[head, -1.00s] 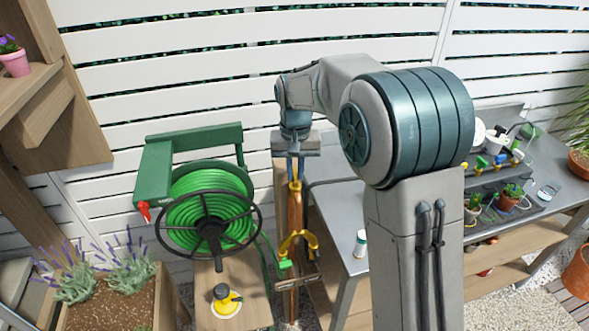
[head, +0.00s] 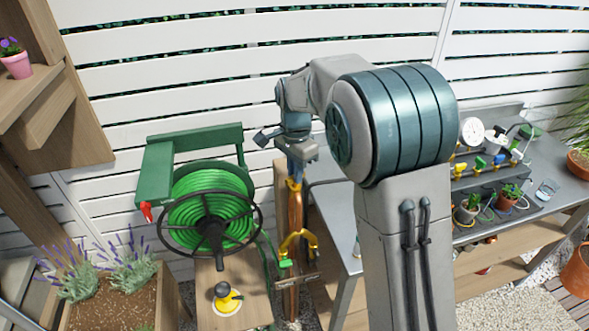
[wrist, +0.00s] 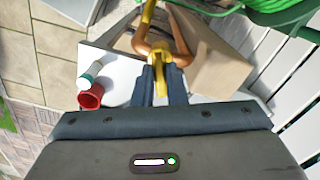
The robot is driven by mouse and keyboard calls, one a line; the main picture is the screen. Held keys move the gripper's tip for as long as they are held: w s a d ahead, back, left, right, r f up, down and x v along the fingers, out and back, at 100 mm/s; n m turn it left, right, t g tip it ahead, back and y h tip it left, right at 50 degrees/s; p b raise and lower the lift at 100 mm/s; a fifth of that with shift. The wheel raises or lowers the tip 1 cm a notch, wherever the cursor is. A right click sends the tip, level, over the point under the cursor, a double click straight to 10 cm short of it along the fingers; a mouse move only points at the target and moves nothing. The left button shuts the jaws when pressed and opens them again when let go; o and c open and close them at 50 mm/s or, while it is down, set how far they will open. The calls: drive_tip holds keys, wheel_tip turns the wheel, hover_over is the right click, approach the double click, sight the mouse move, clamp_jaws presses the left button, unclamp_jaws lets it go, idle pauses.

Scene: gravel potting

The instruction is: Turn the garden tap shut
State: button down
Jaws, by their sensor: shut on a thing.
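The garden tap's yellow handle (head: 295,185) sits at the top of an upright copper pipe (head: 296,212). My gripper (head: 296,174) reaches down from above and is shut on this handle. In the wrist view the handle (wrist: 160,82) shows between the two dark fingers of my gripper (wrist: 161,78), with the copper pipework (wrist: 148,48) beyond. Lower on the pipe is a forked brass fitting (head: 299,241) with a green hose connector (head: 286,263). My fingers partly cover the handle, and I cannot tell whether water flows.
A green hose reel (head: 208,205) stands close left of the pipe. A grey bench (head: 340,220) is close on the right. In the wrist view a red cup (wrist: 91,96) and a white-and-teal bottle (wrist: 91,73) stand beside the pipe. A white slatted fence (head: 255,100) is behind.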

drive_tip(key=shift+m+p, duration=0.4)
drive_tip(key=shift+m, duration=1.9)
drive_tip(key=c, duration=1.5)
unclamp_jaws()
drive_tip(key=shift+o, duration=0.2)
wheel_tip(320, 180, up, 14)
drive_tip(key=shift+b, duration=0.35)
